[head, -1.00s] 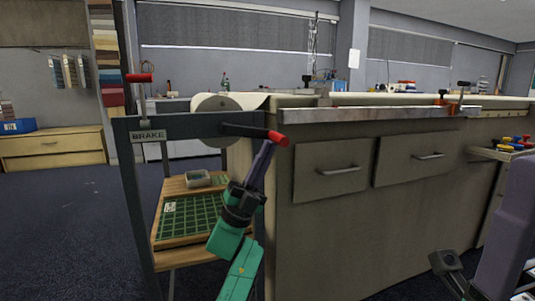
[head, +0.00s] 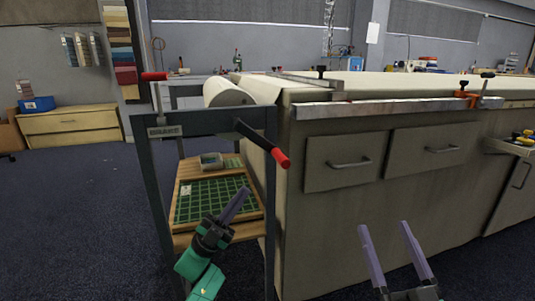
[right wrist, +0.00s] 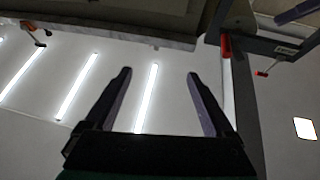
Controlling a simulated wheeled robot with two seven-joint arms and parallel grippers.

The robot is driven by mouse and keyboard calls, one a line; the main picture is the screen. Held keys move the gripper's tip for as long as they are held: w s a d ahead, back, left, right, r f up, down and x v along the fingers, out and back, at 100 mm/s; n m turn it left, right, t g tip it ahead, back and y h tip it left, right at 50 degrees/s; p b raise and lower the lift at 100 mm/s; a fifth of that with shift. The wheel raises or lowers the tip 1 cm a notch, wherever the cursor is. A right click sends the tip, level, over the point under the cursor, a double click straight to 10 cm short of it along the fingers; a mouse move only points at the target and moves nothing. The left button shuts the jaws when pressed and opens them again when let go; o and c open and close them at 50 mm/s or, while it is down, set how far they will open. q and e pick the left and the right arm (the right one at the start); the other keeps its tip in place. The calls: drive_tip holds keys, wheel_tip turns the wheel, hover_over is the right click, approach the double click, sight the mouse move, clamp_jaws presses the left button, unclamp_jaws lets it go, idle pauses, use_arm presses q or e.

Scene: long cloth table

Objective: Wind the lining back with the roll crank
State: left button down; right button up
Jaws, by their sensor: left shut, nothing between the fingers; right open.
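The roll crank is a black arm on the dark frame at the table's left end. Its red handle (head: 281,158) points down to the right. The pale lining roll (head: 226,91) lies behind the frame, with cloth running onto the long table. My left gripper (head: 246,192) is shut and empty, below and left of the handle, apart from it. My right gripper (head: 384,226) is open and empty, right of and below the handle, in front of the drawers. In the right wrist view the red handle (right wrist: 226,45) is above and right of the open fingers (right wrist: 159,73).
A red-topped brake lever (head: 154,76) stands at the frame's left, above the brake label. A wooden shelf with a green gridded mat (head: 190,207) is inside the frame. A metal bar (head: 400,108) runs along the table edge, with an orange clamp (head: 465,95).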

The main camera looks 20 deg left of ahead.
sight(276, 158)
use_arm(q)
drive_tip(key=s+a+r+n+g+y+p, duration=0.45)
drive_tip(key=n+p, duration=0.35)
drive_tip(key=n, duration=0.4)
drive_tip(key=shift+h, duration=0.45)
drive_tip(key=x, duration=0.3)
drive_tip(key=b+x, duration=0.1)
drive_tip(key=x, duration=0.3)
drive_tip(key=f+x, duration=0.1)
drive_tip(key=x, duration=0.3)
drive_tip(key=shift+w+d+b, duration=0.25)
drive_tip(key=shift+d+b, duration=0.05)
drive_tip(key=shift+d, duration=0.1)
drive_tip(key=shift+w+d+r, duration=0.35)
drive_tip(key=shift+d, duration=0.15)
use_arm(e)
drive_tip(key=s+f+g+h, duration=0.1)
drive_tip(key=s+f+g, duration=0.3)
drive_tip(key=f, duration=0.5)
drive_tip(key=s+f+g+h, duration=0.1)
drive_tip(key=s+f+g, duration=0.3)
drive_tip(key=f, duration=0.5)
drive_tip(key=s+f+m+g+h, duration=0.1)
drive_tip(key=s+f+g, duration=0.3)
drive_tip(key=f, duration=0.6)
drive_tip(key=shift+s+g+h, duration=0.3)
drive_tip(key=shift+s+g, duration=0.05)
drive_tip(key=shift+g, duration=0.55)
